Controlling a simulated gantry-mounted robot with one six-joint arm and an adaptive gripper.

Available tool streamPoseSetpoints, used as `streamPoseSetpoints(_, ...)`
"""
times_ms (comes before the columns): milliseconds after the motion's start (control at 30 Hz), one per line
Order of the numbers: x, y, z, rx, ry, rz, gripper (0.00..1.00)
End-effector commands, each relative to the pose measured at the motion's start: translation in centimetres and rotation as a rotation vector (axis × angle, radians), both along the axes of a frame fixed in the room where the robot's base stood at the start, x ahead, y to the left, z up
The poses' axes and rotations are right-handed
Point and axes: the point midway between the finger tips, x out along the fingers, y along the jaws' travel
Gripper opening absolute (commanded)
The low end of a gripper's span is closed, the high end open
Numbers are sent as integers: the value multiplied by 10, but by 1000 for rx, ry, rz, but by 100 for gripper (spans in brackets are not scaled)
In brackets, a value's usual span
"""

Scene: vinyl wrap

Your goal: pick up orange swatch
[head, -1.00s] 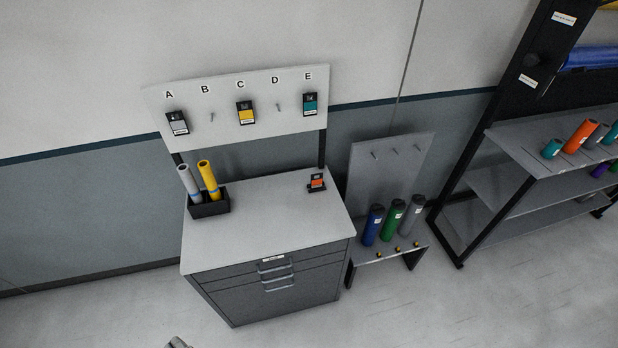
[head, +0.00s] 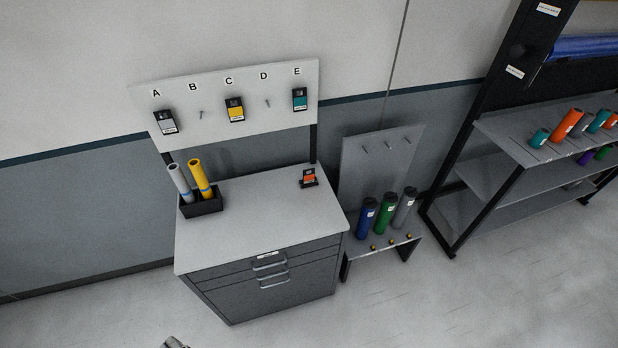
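The orange swatch (head: 309,177) is a small dark card with an orange patch. It stands on a small dark holder at the back right of the grey cabinet top (head: 250,215). Only a small light grey part, perhaps of my arm, shows at the bottom edge of the head view, well in front of the cabinet. My gripper's fingers are not visible.
A pegboard (head: 225,105) behind the cabinet holds grey, yellow and teal swatches at A, C and E; B and D are bare pegs. A black bin (head: 202,206) with two rolls stands at the back left. A low stand (head: 385,246) with three rolls and a shelf rack (head: 500,135) are right.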

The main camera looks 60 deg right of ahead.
Motion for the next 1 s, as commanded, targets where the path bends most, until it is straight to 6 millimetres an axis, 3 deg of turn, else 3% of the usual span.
streamPoseSetpoints(133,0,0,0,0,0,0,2)
streamPoseSetpoints(667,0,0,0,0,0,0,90)
streamPoseSetpoints(1000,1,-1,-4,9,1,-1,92)
